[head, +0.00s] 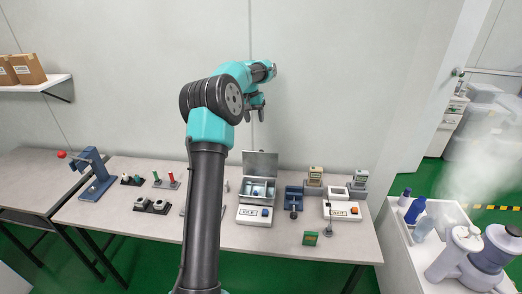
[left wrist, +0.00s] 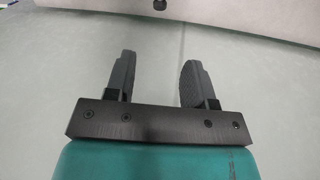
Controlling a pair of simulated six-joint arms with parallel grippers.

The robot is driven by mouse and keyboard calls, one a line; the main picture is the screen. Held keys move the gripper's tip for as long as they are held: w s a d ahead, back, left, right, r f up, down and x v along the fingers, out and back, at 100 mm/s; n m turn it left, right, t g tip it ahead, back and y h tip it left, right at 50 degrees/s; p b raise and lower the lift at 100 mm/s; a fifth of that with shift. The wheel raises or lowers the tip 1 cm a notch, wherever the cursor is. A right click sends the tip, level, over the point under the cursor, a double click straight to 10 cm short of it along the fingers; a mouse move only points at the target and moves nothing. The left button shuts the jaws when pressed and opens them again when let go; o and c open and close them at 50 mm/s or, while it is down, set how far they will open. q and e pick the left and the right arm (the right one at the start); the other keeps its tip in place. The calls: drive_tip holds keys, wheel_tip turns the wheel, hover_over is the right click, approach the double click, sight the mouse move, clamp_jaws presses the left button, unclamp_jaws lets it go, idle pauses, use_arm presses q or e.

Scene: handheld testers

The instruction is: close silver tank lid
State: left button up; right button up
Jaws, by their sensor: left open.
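The silver tank (head: 242,189) stands on the table near the middle in the head view. Its lid (head: 260,162) is open and stands up at the back of the tank. The inside with light compartments shows, and a white front panel (head: 255,214) with a blue button sits before it. My left gripper (head: 255,116) is raised high above and behind the tank, against the wall, open and apart from the lid. In the left wrist view my left gripper (left wrist: 158,80) has its two dark fingers spread with nothing between them. My right gripper is not in view.
To the right of the tank are a dark blue fixture (head: 294,196) and another white tester (head: 342,211) with an orange button. A green block (head: 310,238) lies at the front. Small black devices (head: 152,204) stand left of my arm, which hides part of the table.

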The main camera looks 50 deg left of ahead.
use_arm(q)
approach(261, 162)
drive_tip(key=w+f, duration=0.1)
drive_tip(key=f, duration=0.1)
drive_tip(key=w+a+f, duration=0.1)
drive_tip(key=f, duration=0.1)
drive_tip(key=w+a+f, duration=0.1)
drive_tip(key=w+f, duration=0.1)
drive_tip(key=shift+f, duration=0.2)
clamp_jaws()
idle(0.3)
